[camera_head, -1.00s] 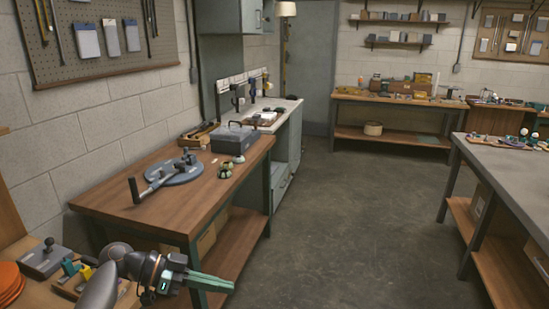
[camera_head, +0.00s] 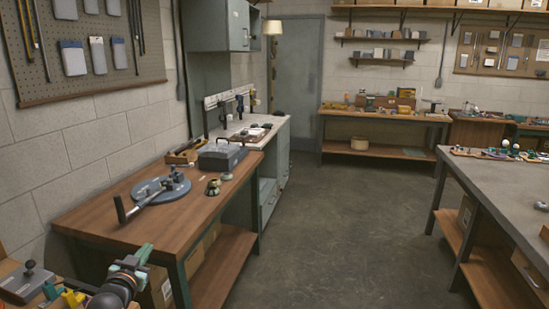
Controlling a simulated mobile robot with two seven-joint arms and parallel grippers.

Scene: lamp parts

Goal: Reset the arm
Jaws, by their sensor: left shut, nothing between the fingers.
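My left gripper (camera_head: 140,258) shows at the lower left of the head view, in front of the near corner of the wooden bench (camera_head: 100,222). Its dark wrist is below it and its fingers point up and away. The fingers look closed and hold nothing. I cannot tell how far it is from the bench edge. My right arm and gripper are not in view.
The bench bears a round grey device with a black-handled lever (camera_head: 160,190), a grey box (camera_head: 223,158) and small green parts (camera_head: 213,187). A grey table (camera_head: 490,180) with small lamp parts (camera_head: 505,152) stands right. The floor between is clear.

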